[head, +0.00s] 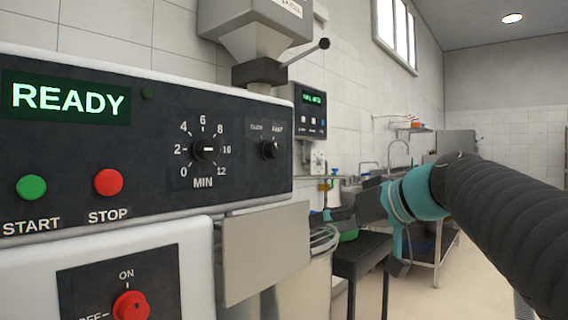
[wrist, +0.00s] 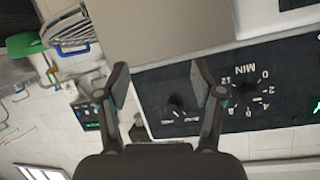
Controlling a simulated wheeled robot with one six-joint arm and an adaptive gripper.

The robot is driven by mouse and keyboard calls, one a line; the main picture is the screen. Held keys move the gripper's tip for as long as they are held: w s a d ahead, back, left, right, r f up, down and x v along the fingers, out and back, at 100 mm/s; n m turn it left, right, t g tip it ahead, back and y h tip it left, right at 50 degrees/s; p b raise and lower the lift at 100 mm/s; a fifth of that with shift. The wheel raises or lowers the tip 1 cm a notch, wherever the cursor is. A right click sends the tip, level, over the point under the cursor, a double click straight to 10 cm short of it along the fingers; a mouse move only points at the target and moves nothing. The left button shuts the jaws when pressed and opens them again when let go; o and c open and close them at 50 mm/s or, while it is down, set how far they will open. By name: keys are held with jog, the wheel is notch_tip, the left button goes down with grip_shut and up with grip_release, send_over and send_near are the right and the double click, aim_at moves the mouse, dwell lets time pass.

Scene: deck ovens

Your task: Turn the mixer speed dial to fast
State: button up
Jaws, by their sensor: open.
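The speed dial (head: 268,150) is a small black knob on the right end of the black control panel (head: 150,195). Small words stand above it; the right one reads FAST, the left one is blurred. Its pointer is too small to read surely. In the wrist view, which is turned over, the dial (wrist: 175,104) shows between the two fingers and beyond them. My gripper (head: 332,215) is open and empty, to the right of and below the dial in the head view, apart from the panel. The fingers also show in the wrist view (wrist: 162,88).
The minute dial (head: 204,150) sits left of the speed dial. The panel also has a READY display (head: 66,97), a green START button (head: 31,187) and a red STOP button (head: 108,181). A flat grey plate (head: 266,250) and a steel bowl (head: 304,285) are below.

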aim_at(278, 150)
jog(key=w+r+n+t+y, duration=0.2)
jog(key=w+r+n+y, duration=0.35)
jog(key=r, duration=0.75)
jog(key=shift+m+h, duration=0.35)
jog(key=shift+m, duration=0.1)
jog(key=p+x, duration=0.1)
jog(key=x, duration=0.5)
jog(key=p+x, duration=0.1)
jog(key=x, duration=0.6)
jog(key=shift+w+d+f, duration=0.1)
jog(key=shift+w, duration=0.25)
jog(key=shift+c, duration=0.2)
jog(key=c, duration=1.1)
